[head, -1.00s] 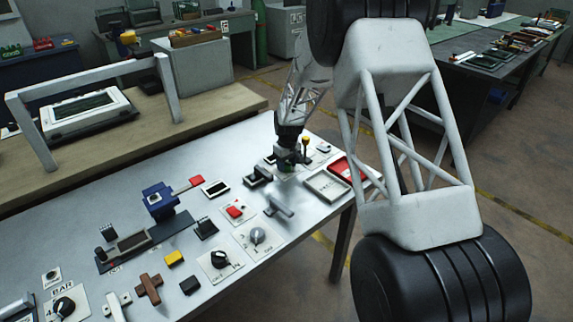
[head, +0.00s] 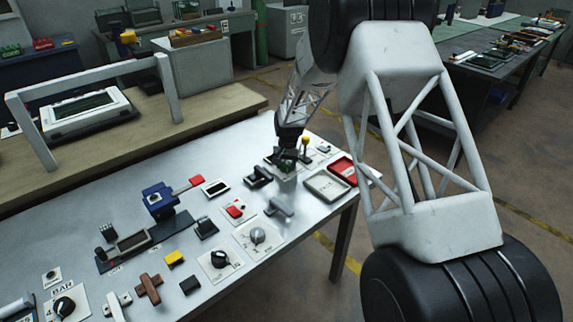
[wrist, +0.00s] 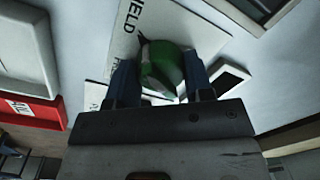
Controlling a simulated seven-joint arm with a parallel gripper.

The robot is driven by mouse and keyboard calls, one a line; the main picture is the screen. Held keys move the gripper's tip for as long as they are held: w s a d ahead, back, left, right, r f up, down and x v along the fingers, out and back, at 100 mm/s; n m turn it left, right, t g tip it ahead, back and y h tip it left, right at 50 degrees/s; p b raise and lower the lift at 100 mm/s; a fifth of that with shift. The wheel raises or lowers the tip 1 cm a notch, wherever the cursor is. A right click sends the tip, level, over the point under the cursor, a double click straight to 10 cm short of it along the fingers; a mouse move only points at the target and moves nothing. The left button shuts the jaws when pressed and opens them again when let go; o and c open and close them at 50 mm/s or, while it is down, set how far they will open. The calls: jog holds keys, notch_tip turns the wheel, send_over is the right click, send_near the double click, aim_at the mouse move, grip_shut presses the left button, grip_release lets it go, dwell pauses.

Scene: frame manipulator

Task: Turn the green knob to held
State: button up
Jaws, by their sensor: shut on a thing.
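The green knob (wrist: 165,68) sits on a white label plate (wrist: 135,38) with partly visible lettering ending in "ELD". My gripper (wrist: 163,85) is shut on the knob, with one dark finger on each side of it. In the head view my gripper (head: 286,158) is at the far right part of the metal table, and the knob is mostly hidden beneath it. The knob's pointer and most of the plate's markings cannot be read clearly.
A red tray (head: 344,168) and a grey tray (head: 326,186) stand close to the right of my gripper. A grey T-handle (head: 279,208) and a grey dial (head: 258,235) are nearer on the metal table (head: 215,293).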

aim_at(287, 162)
jog(key=shift+m, duration=0.5)
jog(key=o, duration=0.9)
jog(key=shift+r, duration=0.1)
jog(key=shift+d+r, duration=0.2)
jog(key=shift+r, duration=3.65)
